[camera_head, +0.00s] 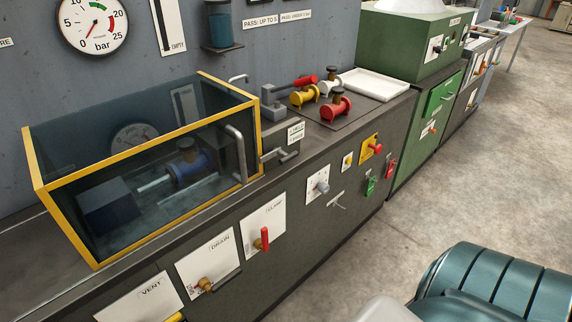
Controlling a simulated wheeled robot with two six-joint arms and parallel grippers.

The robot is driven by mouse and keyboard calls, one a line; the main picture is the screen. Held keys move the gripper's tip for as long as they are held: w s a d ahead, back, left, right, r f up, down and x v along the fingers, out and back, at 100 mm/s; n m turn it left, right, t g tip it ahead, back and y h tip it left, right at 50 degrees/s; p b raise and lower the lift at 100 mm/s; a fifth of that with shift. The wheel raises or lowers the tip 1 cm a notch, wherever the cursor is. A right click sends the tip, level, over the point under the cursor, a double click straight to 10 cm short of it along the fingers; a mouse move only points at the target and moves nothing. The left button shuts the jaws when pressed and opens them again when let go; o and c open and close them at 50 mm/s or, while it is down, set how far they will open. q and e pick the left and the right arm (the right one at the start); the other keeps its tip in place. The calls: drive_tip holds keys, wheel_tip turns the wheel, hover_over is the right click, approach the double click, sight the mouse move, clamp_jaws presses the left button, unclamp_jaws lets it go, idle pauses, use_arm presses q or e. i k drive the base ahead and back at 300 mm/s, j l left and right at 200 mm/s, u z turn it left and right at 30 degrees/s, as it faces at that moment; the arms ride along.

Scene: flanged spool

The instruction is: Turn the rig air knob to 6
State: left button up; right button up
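A grey knob (322,187) sits on a white dial plate (313,192) on the front of the dark bench, right of the CLAMP plate. It looks like the rig air knob, but its label and scale are too small to read, so I cannot tell its setting. A small T-shaped handle (337,202) is just below it. Neither of my grippers is in view.
Left of the knob are plates marked CLAMP (263,224), DRAIN (207,262) and VENT (139,299). Right of it is a red knob on a yellow plate (369,145). A yellow-framed clear guard (150,140) covers a blue spool. The floor before the bench (470,180) is open.

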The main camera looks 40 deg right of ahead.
sight(324, 188)
drive_tip(key=k+j+z, duration=0.25)
drive_tip(key=z, duration=0.2)
drive_tip(key=k+j+z, duration=0.1)
drive_tip(key=k+z, duration=0.35)
drive_tip(key=i+l, duration=0.15)
drive_tip(key=l, duration=0.2)
drive_tip(key=i+l+u, duration=0.1)
drive_tip(key=l, duration=0.3)
drive_tip(key=i+l, duration=0.25)
drive_tip(key=i+l+u, duration=0.1)
drive_tip(key=l, duration=0.4)
drive_tip(key=i+l, duration=0.15)
drive_tip(key=l, duration=0.25)
drive_tip(key=i+l+u, duration=0.1)
drive_tip(key=l, duration=0.3)
drive_tip(key=i+l, duration=0.2)
drive_tip(key=l, duration=0.2)
